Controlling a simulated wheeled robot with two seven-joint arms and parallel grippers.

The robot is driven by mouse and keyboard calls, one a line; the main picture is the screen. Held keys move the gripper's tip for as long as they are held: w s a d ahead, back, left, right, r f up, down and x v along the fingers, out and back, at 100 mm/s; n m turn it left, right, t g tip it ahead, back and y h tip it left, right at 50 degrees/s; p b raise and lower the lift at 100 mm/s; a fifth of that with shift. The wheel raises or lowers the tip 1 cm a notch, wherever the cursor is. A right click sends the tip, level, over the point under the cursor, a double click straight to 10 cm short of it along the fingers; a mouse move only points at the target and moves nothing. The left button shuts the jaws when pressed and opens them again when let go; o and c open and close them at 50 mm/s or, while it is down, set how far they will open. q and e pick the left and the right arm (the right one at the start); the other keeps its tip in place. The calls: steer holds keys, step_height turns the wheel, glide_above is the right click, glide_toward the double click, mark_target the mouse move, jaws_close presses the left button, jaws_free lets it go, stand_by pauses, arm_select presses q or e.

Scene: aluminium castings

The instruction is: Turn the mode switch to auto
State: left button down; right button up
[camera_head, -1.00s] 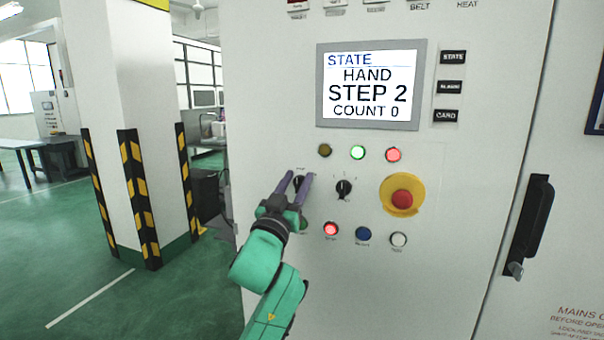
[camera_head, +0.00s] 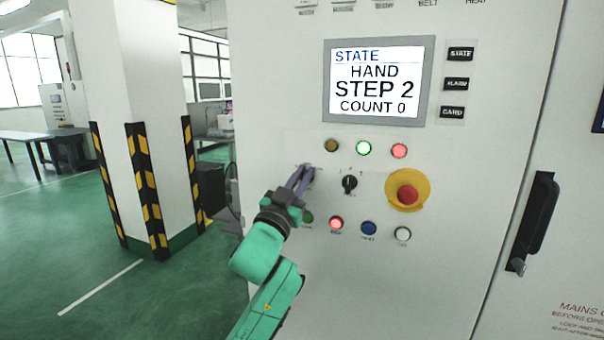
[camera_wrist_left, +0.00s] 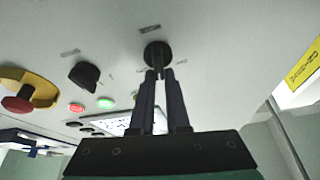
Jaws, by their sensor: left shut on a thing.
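The mode switch, a black rotary knob (camera_wrist_left: 157,54), sits on the pale cabinet panel in the left wrist view. My left gripper (camera_wrist_left: 159,75) is shut on the knob's grip, with a fingertip on either side. In the head view my left gripper (camera_head: 303,170) reaches the panel left of a second black knob, and its fingers hide most of the switch. The lettering around the switch is too small to read. The screen (camera_head: 376,80) reads STATE, HAND, STEP 2, COUNT 0. My right gripper is not in view.
The second black knob (camera_head: 349,184) and a red emergency button on a yellow base (camera_head: 408,192) are to the right. Lit lamps (camera_head: 363,148) sit above; several buttons (camera_head: 368,228) sit below. A black door handle (camera_head: 533,220) stands out at the far right.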

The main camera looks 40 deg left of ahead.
arm_select(q)
steer(key=shift+w+d+f+m+h+p, duration=0.1)
steer(key=shift+m+h+p, duration=0.65)
steer(key=shift+m, duration=0.9)
steer(key=shift+d+f+m+h+p, duration=0.1)
steer(key=shift+m+h+p, duration=0.65)
steer(key=shift+m, duration=0.85)
steer(key=shift+w+d+m+h+p, duration=0.1)
steer(key=shift+m+h+p, duration=0.6)
steer(key=shift+m, duration=0.95)
steer(key=shift+g, duration=0.3)
steer(key=c, duration=0.9)
jaws_free()
steer(key=shift+w+f, duration=0.1)
steer(key=shift+f, duration=0.05)
